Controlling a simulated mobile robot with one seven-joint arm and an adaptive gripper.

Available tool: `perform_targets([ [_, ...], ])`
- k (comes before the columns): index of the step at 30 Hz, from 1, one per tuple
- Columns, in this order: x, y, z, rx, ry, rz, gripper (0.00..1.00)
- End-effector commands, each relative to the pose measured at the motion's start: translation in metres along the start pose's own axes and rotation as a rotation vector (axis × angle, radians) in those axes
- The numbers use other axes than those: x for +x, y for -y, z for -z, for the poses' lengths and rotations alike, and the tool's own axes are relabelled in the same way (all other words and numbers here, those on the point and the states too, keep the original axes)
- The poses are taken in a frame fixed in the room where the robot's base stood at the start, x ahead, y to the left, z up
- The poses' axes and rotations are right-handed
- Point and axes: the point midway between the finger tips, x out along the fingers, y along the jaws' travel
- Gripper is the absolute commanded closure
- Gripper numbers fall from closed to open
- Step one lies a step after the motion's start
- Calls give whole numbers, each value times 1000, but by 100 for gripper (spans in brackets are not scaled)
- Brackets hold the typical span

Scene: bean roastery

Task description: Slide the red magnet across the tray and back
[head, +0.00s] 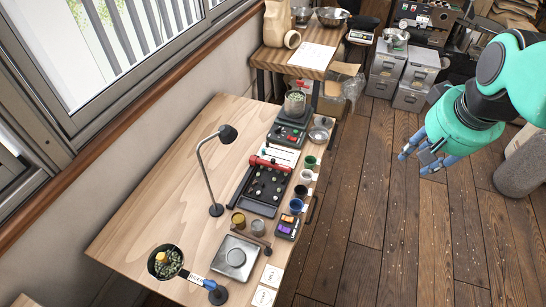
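A dark tray (242,188) lies on the wooden workbench, with several small pale pieces scattered in it. A red bar-shaped piece (256,161), which looks like the red magnet, lies across the far end of the tray. It is small in this view, and I cannot tell whether it touches the tray floor or rests on the rim. My gripper (414,163) is in the air over the floor, well to the right of the bench and apart from the tray. Its blue fingers are spread, with nothing seen between them.
A black lamp (205,165) stands left of the tray. Several small cups, including a green one (310,161), line its right side. A scale (237,256) sits nearer, and a grinder-like device with a glass jar (295,103) stands beyond.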

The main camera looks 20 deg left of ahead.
Motion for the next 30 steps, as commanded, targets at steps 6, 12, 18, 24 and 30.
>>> perform_targets([
  [6,19,20,49,-54,37,17,63],
  [12,41,43,90,-103,68,32,63],
  [18,68,68,126,-153,99,45,63],
  [24,101,97,159,-201,130,58,63],
  [30,137,130,187,-252,160,69,63],
])
